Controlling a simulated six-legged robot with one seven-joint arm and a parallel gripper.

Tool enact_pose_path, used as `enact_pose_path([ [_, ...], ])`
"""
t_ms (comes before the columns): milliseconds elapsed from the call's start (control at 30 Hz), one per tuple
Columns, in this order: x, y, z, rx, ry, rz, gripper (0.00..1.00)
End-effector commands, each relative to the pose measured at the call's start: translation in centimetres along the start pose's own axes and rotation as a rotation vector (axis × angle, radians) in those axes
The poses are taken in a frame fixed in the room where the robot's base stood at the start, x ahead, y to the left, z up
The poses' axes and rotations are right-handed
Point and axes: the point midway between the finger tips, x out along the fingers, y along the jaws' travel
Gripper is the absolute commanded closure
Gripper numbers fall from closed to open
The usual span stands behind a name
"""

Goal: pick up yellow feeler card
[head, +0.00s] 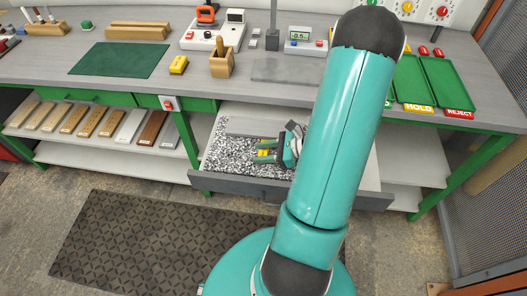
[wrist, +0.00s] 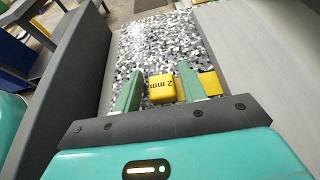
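A yellow card or block marked "2 mm" (wrist: 161,88) lies in the open drawer, between the two green fingers of my gripper (wrist: 160,84). A narrow gap shows at its left side; at its right side I cannot tell whether the finger touches. A second yellow piece (wrist: 210,84) lies just right of the right finger, partly hidden by it. In the head view my gripper (head: 266,151) reaches down into the drawer with its fingers apart, and yellow (head: 263,148) shows between them.
The drawer (head: 238,183) has a speckled bottom and dark walls; my arm hides its right part. The bench above carries a yellow block (head: 178,65), a wooden holder (head: 222,65), a green mat (head: 120,60) and green trays (head: 446,84). Boards (head: 90,120) lie on the shelf at left.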

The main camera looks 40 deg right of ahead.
Motion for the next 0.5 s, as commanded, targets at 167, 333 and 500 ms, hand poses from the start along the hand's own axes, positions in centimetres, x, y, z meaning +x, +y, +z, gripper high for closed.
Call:
enact_pose_path([
  [167,-0.02,-0.01,0.01,0.0,0.0,0.0,0.94],
  [333,-0.03,-0.02,0.01,-0.001,0.0,0.0,0.95],
  [500,-0.06,-0.04,0.12,-0.001,0.0,0.0,0.95],
])
